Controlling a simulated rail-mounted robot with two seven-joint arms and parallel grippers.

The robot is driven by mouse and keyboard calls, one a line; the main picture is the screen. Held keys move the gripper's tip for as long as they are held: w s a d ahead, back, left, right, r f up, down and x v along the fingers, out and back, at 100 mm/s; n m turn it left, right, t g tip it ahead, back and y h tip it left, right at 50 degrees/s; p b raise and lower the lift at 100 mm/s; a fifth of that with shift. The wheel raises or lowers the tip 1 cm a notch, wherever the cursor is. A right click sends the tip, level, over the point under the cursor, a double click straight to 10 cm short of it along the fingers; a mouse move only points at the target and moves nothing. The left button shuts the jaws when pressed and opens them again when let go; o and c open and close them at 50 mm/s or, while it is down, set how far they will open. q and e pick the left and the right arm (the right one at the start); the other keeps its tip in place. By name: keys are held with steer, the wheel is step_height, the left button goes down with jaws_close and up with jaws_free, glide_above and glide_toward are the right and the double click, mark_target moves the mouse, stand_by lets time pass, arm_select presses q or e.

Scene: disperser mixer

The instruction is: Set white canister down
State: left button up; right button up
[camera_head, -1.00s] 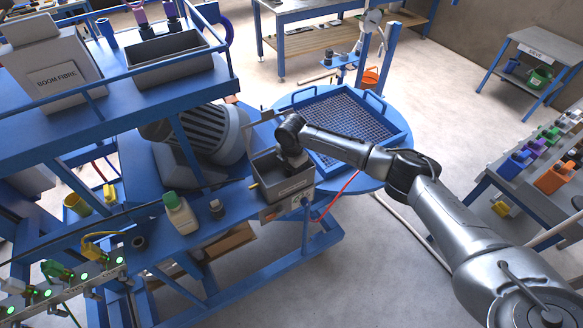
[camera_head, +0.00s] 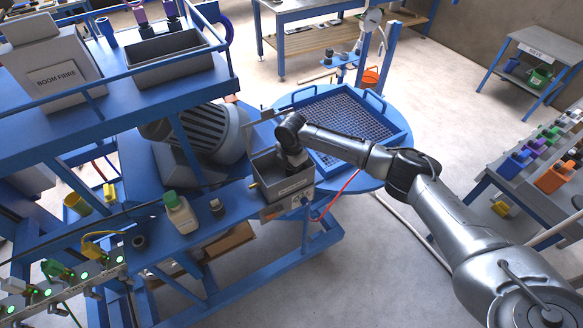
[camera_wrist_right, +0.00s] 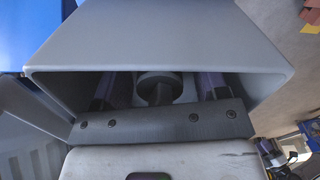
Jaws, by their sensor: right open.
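A white canister (camera_head: 181,214) with a green cap stands upright on the blue bench, left of the small grey bin (camera_head: 287,192). My right gripper (camera_head: 295,160) is open and points down at the grey bin, apart from this canister. Its fingertips are largely hidden in the head view. I cannot tell whether anything lies between the fingers. My left gripper is not in view.
A grey motor housing (camera_head: 208,135) is behind. A round blue table with a mesh tray (camera_head: 345,125) lies right of the bin. A blue rail (camera_head: 120,75) runs along the upper shelf.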

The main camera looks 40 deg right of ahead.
step_height(320, 180, up, 11)
steer(key=shift+f, duration=0.15)
steer(key=shift+r, duration=0.55)
